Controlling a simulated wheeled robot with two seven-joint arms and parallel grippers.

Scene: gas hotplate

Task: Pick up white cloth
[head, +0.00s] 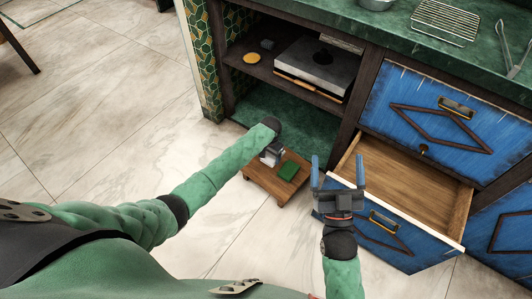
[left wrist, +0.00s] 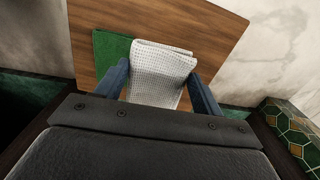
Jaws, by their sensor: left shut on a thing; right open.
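The white cloth (left wrist: 163,72) is folded, with a waffle-like texture, and lies between the two blue fingers of my left gripper (left wrist: 162,88) in the left wrist view. The left gripper is shut on it, above a small wooden stand. In the head view the cloth (head: 271,154) is a small pale patch, partly hidden by my left arm and hand. My right gripper (head: 337,178) is open and empty, in front of the open drawer, with its blue fingers pointing away from me.
A green cloth (head: 289,170) lies on the low wooden stand (head: 263,183). The open wooden drawer (head: 415,185) juts out at right. A shelf with a grey hotplate (head: 318,66) is behind. Tongs (head: 511,60) and a wire rack (head: 444,22) lie on the green counter.

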